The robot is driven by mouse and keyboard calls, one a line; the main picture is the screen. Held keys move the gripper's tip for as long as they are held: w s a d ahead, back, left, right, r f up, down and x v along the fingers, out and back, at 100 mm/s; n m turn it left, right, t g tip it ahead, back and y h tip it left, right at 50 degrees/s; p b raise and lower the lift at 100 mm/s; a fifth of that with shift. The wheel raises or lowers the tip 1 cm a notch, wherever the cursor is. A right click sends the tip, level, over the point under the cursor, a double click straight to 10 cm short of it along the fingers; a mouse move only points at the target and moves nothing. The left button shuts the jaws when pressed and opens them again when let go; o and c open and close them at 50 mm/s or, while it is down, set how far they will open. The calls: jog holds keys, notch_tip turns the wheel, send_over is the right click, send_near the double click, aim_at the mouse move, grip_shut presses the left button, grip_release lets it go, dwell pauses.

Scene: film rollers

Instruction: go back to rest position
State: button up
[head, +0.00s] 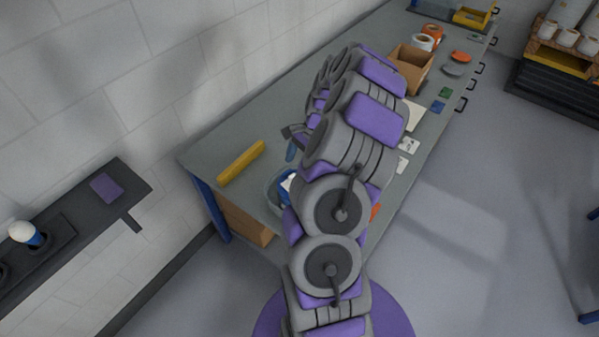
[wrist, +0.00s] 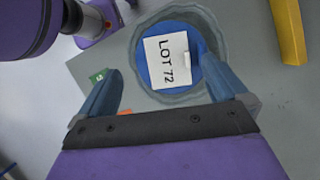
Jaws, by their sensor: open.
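My gripper (head: 291,148) hangs at the end of my folded arm over the near part of the grey workbench (head: 220,145). In the wrist view its two blue fingers are spread, and my gripper (wrist: 156,72) is open and empty. A round grey-blue container (wrist: 222,48) lies below and ahead of the fingers. Inside it is a round blue item (wrist: 150,78) with a white label (wrist: 170,62) reading "LOT 72". In the head view the container (head: 273,184) is partly hidden by my arm.
A yellow bar (head: 241,162) lies on the bench near the wall. A cardboard box (head: 410,66), flat cards and orange and white rolls (head: 430,35) stand farther back. A dark wall shelf (head: 75,235) is at left. The floor (head: 480,210) right of the bench is open.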

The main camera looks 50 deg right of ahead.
dwell(0.3)
jog(key=a+r+n+g+b, duration=0.1)
jog(key=a+r+n, duration=0.25)
jog(key=a, duration=0.35)
jog(key=a+r+n+h, duration=0.1)
jog(key=a+r+n, duration=0.2)
jog(key=a+r, duration=0.35)
jog(key=a+r+n+g+b, duration=0.1)
jog(key=a+r+n, duration=0.25)
jog(key=a, duration=0.55)
jog(key=s+a+n+h, duration=0.1)
jog(key=s+a+n, duration=0.2)
jog(key=s, duration=0.3)
jog(key=s+a+r+n+h+b, duration=0.1)
jog(key=s+a+n, duration=0.2)
jog(key=s, duration=0.4)
jog(key=s+a+n+h, duration=0.1)
jog(key=s+a+n, duration=0.3)
jog(key=s, duration=0.3)
jog(key=shift+s+a+r+h, duration=0.25)
jog(key=shift+r+h, duration=0.05)
jog(key=shift+d, duration=0.15)
